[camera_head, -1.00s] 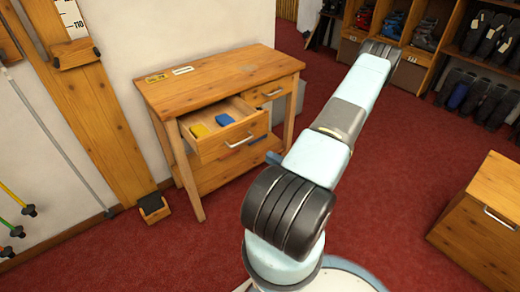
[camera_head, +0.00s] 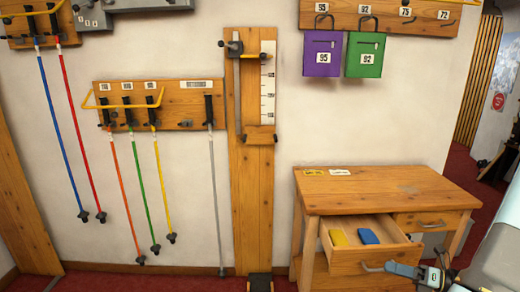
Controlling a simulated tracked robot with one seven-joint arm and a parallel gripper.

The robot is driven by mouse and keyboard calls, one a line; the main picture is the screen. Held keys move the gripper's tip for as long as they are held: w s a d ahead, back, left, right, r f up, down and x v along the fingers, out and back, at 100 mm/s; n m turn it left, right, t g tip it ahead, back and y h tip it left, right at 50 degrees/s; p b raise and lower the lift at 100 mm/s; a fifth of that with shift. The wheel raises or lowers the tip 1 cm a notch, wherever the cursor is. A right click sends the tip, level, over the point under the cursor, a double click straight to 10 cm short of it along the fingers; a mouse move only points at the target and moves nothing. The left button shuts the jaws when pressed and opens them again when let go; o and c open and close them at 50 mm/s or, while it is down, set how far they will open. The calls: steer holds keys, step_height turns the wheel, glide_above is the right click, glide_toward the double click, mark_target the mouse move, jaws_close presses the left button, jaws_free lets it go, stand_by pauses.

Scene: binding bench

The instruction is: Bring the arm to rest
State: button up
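My arm (camera_head: 497,262) shows only in part at the lower right corner. My gripper (camera_head: 405,270) is at its left end, in front of the wooden bench and close to the handle (camera_head: 372,267) of the open drawer. I cannot tell whether it touches the handle, or whether its fingers are open or shut. The open drawer (camera_head: 345,256) holds a yellow block (camera_head: 339,238) and a blue block (camera_head: 368,236).
The bench (camera_head: 390,190) stands against the wall with a second, closed drawer (camera_head: 428,222). Poles hang from a wall rack (camera_head: 175,105), beside a tall measuring board (camera_head: 252,190). Purple (camera_head: 322,55) and green (camera_head: 365,55) tagged pouches hang above the bench.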

steer(key=s+a+r+n+g+h, duration=0.2)
steer(key=a+r+n+g+h, duration=0.3)
steer(key=r+n, duration=0.35)
steer(key=s+a+r+n+g+h, duration=0.2)
steer(key=a+r+n+g, duration=0.4)
steer(key=n, duration=0.4)
steer(key=s+a+r+n+t+h, duration=0.2)
steer(key=s+r+n+t+h, duration=0.2)
steer(key=r+n, duration=0.3)
steer(key=s+a+r+n+t+h, duration=0.3)
steer(key=s+r+n+t+h, duration=0.1)
steer(key=r+n, duration=0.4)
step_height(320, 180, up, 2)
steer(key=shift+r, duration=0.15)
